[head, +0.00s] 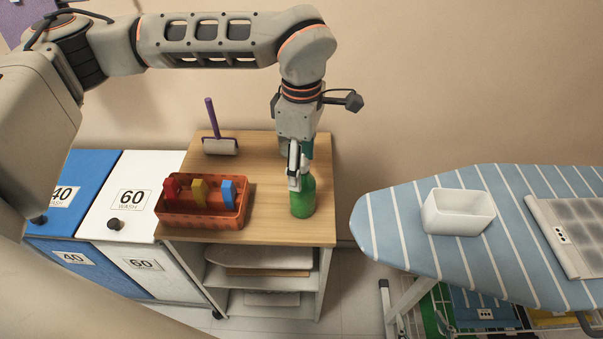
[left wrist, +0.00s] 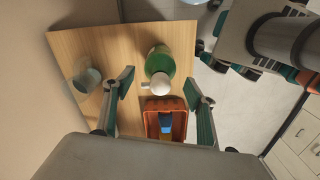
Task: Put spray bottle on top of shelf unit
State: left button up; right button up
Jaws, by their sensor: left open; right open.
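The green spray bottle (head: 303,200) stands upright on the wooden top of the shelf unit (head: 265,205), near its right edge. The fingers are open and hold nothing. My right gripper is not in view.
An orange basket (head: 200,221) with coloured items sits at the top's front left. A lint roller (head: 220,146) and a glass-like container (left wrist: 88,80) are behind. Laundry bins (head: 110,185) stand left; an ironing board (head: 400,235) with a white box (head: 458,212) stands right.

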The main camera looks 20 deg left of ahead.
pick_arm(q)
notch_tip(320, 180, up, 8)
jog(key=shift+r, duration=0.1)
dwell(0.6)
